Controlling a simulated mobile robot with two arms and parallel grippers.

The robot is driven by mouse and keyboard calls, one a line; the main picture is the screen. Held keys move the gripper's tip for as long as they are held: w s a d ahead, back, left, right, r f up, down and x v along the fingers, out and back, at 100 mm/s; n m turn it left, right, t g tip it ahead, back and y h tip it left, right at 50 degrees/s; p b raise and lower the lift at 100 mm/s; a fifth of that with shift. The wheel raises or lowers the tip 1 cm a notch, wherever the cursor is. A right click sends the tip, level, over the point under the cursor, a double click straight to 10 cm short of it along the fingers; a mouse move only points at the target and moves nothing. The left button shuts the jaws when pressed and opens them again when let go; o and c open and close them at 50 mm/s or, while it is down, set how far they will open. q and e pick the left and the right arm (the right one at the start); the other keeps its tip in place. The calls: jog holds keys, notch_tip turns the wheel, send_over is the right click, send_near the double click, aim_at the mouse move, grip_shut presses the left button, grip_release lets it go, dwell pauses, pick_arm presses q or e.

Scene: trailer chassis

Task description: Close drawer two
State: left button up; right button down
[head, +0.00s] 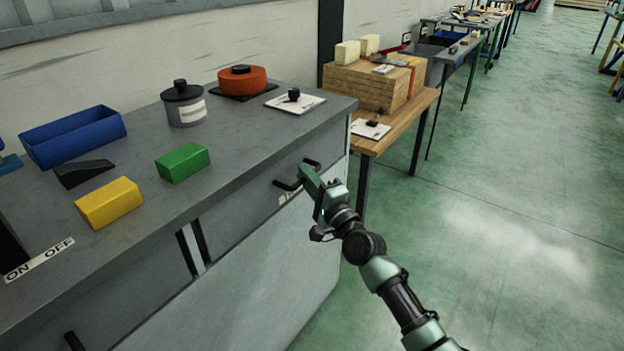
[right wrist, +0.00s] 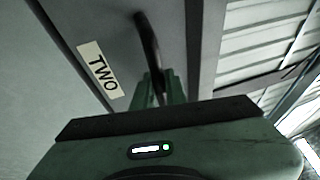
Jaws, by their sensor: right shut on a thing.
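Drawer two (head: 245,206) is the grey drawer front at the right end of the workbench in the head view. A label reading TWO (right wrist: 101,71) sits on its front in the right wrist view. Its dark bar handle (head: 284,185) also shows in the wrist view (right wrist: 149,45), running down between the fingers. My right gripper (head: 307,174) is at the handle and shut on it, partly covering it and the label. From these views I cannot tell how far the drawer stands out, if at all. My left gripper is not in view.
The grey bench top (head: 235,125) holds a blue bin (head: 75,140), yellow block (head: 110,204), green block (head: 183,163), lidded grey pot (head: 184,108) and orange round piece (head: 242,80). A wooden table (head: 415,110) stands behind on the right. The green floor (head: 500,230) at right is clear.

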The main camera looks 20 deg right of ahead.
jog(key=c, duration=1.6)
grip_release()
jog(key=shift+a, duration=0.1)
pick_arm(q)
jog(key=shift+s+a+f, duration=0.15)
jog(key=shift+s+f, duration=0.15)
pick_arm(e)
jog(key=shift+o, duration=0.7)
jog(key=shift+w, duration=0.15)
jog(key=shift+s+f, duration=0.15)
jog(key=shift+s, duration=0.2)
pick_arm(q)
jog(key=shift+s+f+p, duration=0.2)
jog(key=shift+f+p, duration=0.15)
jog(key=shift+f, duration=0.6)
pick_arm(e)
jog(key=v, duration=0.7)
